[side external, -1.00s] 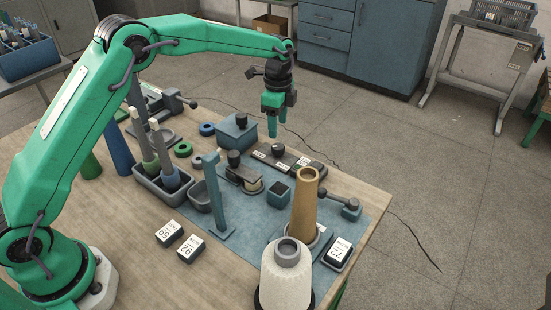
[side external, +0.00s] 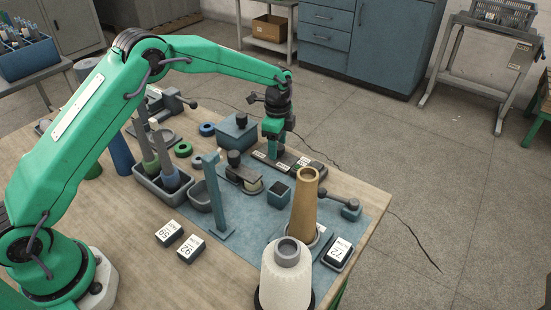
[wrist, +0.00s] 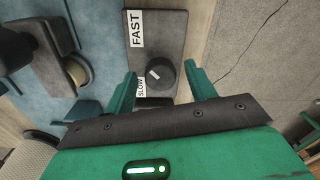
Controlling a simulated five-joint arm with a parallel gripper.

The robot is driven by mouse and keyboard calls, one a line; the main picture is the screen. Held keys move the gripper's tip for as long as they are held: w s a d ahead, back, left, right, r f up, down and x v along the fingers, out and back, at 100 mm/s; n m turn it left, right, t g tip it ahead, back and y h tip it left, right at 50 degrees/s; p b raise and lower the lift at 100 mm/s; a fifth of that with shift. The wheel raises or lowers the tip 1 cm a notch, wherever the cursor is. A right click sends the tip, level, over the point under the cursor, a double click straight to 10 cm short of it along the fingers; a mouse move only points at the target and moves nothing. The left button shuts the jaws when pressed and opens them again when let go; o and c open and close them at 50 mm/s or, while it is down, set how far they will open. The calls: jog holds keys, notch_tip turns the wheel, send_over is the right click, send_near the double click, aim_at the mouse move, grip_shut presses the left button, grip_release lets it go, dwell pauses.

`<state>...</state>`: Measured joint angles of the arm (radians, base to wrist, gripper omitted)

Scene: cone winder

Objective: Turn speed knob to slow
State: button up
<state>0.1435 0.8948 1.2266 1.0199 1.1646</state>
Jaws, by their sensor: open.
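The speed knob (wrist: 158,74) is round and black with a short white pointer mark on its left part. It sits on a grey panel (wrist: 172,30). The white FAST label (wrist: 137,28) is at the panel's far left, and the white SLOW label (wrist: 141,87) is nearer, partly behind my left finger. My gripper (wrist: 160,69) is open, with one finger on each side of the knob and gaps visible between. In the side view my gripper (side external: 272,156) is low at the panel and hides the knob.
A blue-grey box (side external: 237,130) stands just left of my gripper. A brown cone (side external: 305,205) and a white yarn cone (side external: 287,272) stand nearer the camera. A thin post (side external: 214,195) rises at the left. A tension disc assembly (wrist: 75,70) is left of the panel in the wrist view.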

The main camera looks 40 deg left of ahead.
jog(key=shift+c, duration=0.2)
jog(key=c, duration=0.9)
